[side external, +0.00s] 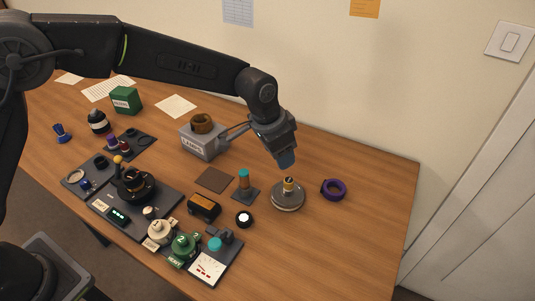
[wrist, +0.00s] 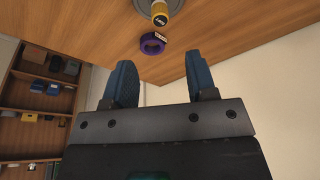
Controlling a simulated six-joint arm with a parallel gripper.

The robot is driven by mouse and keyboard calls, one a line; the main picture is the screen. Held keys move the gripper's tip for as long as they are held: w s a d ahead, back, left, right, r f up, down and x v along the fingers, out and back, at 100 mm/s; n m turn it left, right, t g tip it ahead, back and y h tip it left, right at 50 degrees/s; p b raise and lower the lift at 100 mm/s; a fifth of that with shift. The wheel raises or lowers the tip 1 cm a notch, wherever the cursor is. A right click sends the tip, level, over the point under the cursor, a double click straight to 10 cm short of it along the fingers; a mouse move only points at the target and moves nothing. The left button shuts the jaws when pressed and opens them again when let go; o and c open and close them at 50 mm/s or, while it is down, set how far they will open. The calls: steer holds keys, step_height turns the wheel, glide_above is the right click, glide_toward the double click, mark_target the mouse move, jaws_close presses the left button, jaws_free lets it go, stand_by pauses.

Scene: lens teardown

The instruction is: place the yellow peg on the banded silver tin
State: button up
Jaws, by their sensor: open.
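The yellow peg (side external: 289,185) stands upright on top of the round silver tin (side external: 287,200) at the right of the table, with a dark label band on it. In the wrist view the yellow peg (wrist: 160,14) and part of the silver tin (wrist: 143,7) show at the top edge, the tin cut off by the frame. My gripper (side external: 287,163) is above the peg and apart from it. In the wrist view the blue fingers of my gripper (wrist: 160,72) are spread with nothing between them.
A purple ring (side external: 334,190) lies right of the tin; it also shows in the wrist view (wrist: 152,44). A teal-topped post (side external: 244,182) and a small black-and-white round part (side external: 244,219) are to the left. The table's right end is clear. A grey LAMPS box (side external: 203,140) stands behind.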

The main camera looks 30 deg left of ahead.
steer(key=shift+r, duration=0.15)
steer(key=s+a+r+n+t, duration=0.2)
steer(key=s+a+r+n, duration=0.1)
steer(key=s+a+r, duration=0.85)
steer(key=s+a+n, duration=0.2)
steer(key=s+a, duration=0.3)
steer(key=s, duration=0.3)
steer(key=s+a+r+n+t+y, duration=0.1)
steer(key=s+a, duration=0.5)
steer(key=s, duration=0.2)
steer(key=shift+r+n+y, duration=0.25)
steer(key=shift+n+y, duration=0.05)
steer(key=shift+n, duration=0.1)
